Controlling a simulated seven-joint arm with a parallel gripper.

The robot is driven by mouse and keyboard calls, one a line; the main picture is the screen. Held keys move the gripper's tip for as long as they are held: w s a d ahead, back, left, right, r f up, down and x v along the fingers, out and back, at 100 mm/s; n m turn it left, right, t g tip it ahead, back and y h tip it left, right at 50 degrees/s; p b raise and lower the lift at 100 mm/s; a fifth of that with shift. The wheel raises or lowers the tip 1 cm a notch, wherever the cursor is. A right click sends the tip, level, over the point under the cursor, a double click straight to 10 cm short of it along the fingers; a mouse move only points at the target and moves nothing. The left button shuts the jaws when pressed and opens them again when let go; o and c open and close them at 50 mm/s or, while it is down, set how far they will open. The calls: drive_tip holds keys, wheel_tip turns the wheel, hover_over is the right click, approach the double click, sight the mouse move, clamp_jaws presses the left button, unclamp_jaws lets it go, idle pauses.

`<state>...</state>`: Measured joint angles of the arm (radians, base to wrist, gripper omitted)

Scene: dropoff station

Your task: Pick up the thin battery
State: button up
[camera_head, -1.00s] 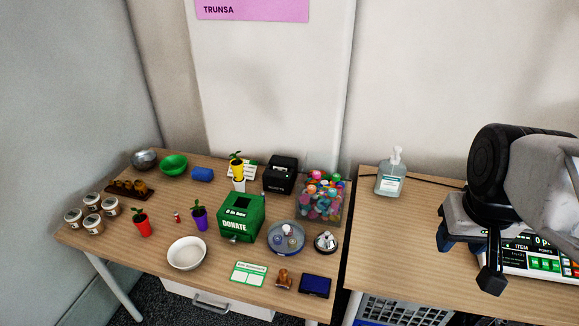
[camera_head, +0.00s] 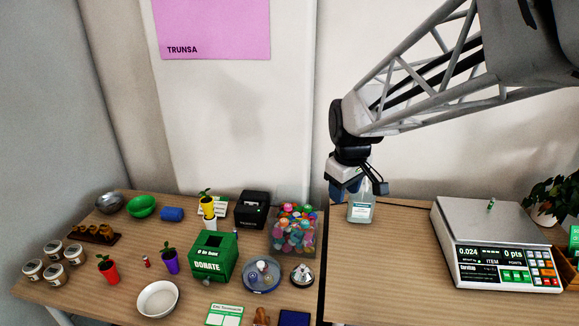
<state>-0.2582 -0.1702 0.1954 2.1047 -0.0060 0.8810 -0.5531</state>
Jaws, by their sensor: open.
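My gripper (camera_head: 360,191) is open and empty, hanging in front of the clear sanitizer bottle (camera_head: 360,212) and partly covering its top. A small thin greenish cylinder (camera_head: 491,205) stands on the metal plate of the scale (camera_head: 480,222) at the right, well apart from my gripper; it looks like a battery. A small red cylinder (camera_head: 147,261) stands on the left table between the red and purple pots; it may also be a battery. Both are too small to tell which is the thin one.
The scale display reads 0.024. A green donation box (camera_head: 213,256), a clear box of colourful balls (camera_head: 293,232), a round blue tray (camera_head: 262,275) and a bell (camera_head: 302,274) crowd the left table (camera_head: 95,292).

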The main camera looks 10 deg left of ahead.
drive_tip(key=w+a+f+n, duration=0.3)
drive_tip(key=w+a+f, duration=0.1)
drive_tip(key=w+a, duration=0.3)
drive_tip(key=n+g, duration=0.2)
drive_tip(key=n, duration=0.7)
hover_over(234, 229)
wheel_tip(234, 229, down, 23)
drive_tip(key=shift+w+r, duration=0.1)
drive_tip(key=shift+r, duration=0.05)
drive_tip(key=shift+f, duration=1.3)
